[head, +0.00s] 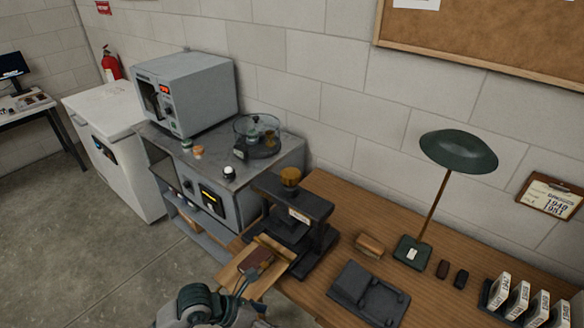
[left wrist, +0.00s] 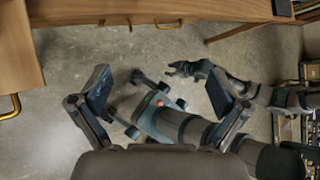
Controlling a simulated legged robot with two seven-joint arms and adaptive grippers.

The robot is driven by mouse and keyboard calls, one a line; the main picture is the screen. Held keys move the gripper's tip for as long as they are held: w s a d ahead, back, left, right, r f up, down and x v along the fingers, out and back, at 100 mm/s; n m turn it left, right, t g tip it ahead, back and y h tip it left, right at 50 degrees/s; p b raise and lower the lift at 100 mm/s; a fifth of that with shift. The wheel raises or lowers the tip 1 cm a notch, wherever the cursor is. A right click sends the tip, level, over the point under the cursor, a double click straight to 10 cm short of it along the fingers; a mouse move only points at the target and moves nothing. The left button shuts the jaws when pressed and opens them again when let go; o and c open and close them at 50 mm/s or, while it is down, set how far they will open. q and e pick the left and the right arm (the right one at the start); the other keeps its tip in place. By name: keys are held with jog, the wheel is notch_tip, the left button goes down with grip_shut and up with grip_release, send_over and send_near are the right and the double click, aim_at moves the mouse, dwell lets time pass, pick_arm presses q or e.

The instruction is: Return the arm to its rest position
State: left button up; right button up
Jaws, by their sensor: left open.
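My left gripper (left wrist: 158,82) is open in the left wrist view, with its two fingers wide apart. Nothing is held between them; bare concrete floor and parts of my own body show beyond. In the head view a grey and dark green arm of mine enters at the bottom, left of centre, close to the front of the wooden bench (head: 350,205). I cannot tell for certain which arm it is. A brown block (head: 256,262) lies on a light wooden board (head: 272,279) beside that arm. Another hand of mine, small in the left wrist view, has unclear fingers.
A black press (head: 295,215) stands behind the board. The bench also holds a dark tray (head: 368,294), a green lamp (head: 458,151) and numbered cards (head: 518,300). A steel cart (head: 270,165) carries a grey oven (head: 190,92). Floor at the left is clear.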

pick_arm(q)
jog(key=s+d+r+n+t+h, duration=0.1)
jog(key=s+d+r+n+h, duration=0.15)
jog(key=r+h, duration=0.4)
jog(key=s+d+r+n+t+h, duration=0.1)
jog(key=d+r+n+h, duration=0.2)
jog(key=r+h, duration=0.3)
jog(key=w+a+r+n+t+y, duration=0.3)
jog(key=w+a+n+t+y, duration=0.4)
jog(key=n+t, duration=0.75)
jog(key=a+f+n+g+y, duration=0.2)
jog(key=a+f+n+y, duration=0.6)
jog(key=f+n, duration=0.2)
jog(key=a+f+n+g+y, duration=0.1)
jog(key=a+f+n+y, duration=0.65)
jog(key=f+n, duration=0.3)
jog(key=s+f+n+g, duration=0.2)
jog(key=s+f+g, duration=1)
jog(key=s+f, duration=0.95)
jog(key=f, duration=1)
jog(key=s+f+g, duration=0.1)
jog(key=s+f, duration=0.3)
jog(key=f, duration=1)
jog(key=shift+d+h+p, duration=0.3)
jog(key=shift+h+p, duration=0.1)
pick_arm(e)
jog(key=s+f, duration=0.2)
jog(key=shift+s+d+f, duration=0.1)
jog(key=shift+s+d, duration=0.05)
jog(key=shift+s, duration=0.2)
